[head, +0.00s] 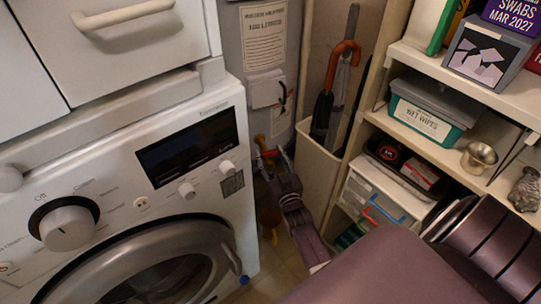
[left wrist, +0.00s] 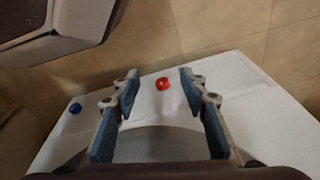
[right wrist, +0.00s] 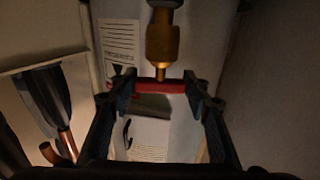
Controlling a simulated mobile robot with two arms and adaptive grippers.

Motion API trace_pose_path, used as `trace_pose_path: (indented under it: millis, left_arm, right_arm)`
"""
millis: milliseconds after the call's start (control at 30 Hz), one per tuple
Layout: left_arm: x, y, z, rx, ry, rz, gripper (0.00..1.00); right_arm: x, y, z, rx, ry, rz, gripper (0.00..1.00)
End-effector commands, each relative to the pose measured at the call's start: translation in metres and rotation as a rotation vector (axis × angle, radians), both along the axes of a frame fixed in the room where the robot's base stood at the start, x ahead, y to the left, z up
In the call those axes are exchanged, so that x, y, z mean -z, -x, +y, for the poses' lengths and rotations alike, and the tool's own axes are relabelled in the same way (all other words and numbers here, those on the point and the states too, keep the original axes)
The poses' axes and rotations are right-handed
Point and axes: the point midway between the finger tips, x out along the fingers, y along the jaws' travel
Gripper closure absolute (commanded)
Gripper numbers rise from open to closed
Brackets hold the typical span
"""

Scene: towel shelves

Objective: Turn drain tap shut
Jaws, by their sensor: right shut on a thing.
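The drain tap (right wrist: 162,45) is a brass fitting with a red bar handle (right wrist: 160,86), in the right wrist view. In the head view its brass body (head: 261,142) shows low on the grey tank, in the gap beside the washing machine. My right gripper (right wrist: 161,88) is shut on the red handle, with one finger at each end of the bar. In the head view my right gripper (head: 269,160) reaches into that gap and partly hides the handle. My left gripper (left wrist: 160,84) is open and empty over a white surface; it is not in the head view.
The white washing machine (head: 120,190) stands close on the left. A tall bin (head: 316,165) with umbrellas stands on the right, beside shelves (head: 455,72) of boxes. A red knob (left wrist: 162,84) and a blue knob (left wrist: 75,108) sit on the white surface (left wrist: 240,90) below my left gripper.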

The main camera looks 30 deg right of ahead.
Motion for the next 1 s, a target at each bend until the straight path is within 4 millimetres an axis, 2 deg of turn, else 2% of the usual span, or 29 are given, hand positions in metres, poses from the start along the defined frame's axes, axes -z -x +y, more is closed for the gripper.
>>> trace_pose_path:
  millis: [67,100,233,500,633,767,1000]
  left_arm:
    - [0.000,0.001,0.000,0.000,0.000,0.002,0.60]
    - [0.001,0.001,0.000,0.000,-0.001,0.003,0.60]
    - [0.002,0.003,0.000,0.000,-0.001,0.007,0.60]
    - [0.005,0.007,-0.001,-0.001,0.001,0.017,0.60]
    - [0.004,0.008,-0.001,-0.001,0.001,0.017,0.60]
    - [0.004,0.007,0.000,-0.001,0.000,0.015,0.60]
    - [0.004,0.006,0.000,-0.001,0.000,0.014,0.60]
  right_arm:
    - [-0.001,0.000,0.000,0.000,0.000,-0.001,0.80]
    - [-0.001,0.000,0.000,0.000,0.000,-0.001,0.52]
    - [0.000,0.000,0.000,0.000,0.000,-0.001,0.38]
    - [0.000,0.001,0.000,-0.001,0.000,0.000,0.38]
    - [0.002,0.009,0.003,-0.001,-0.001,0.002,0.38]
    - [0.002,0.029,0.008,0.000,-0.001,0.003,0.38]
    - [0.002,0.078,0.023,-0.001,-0.002,0.003,0.38]
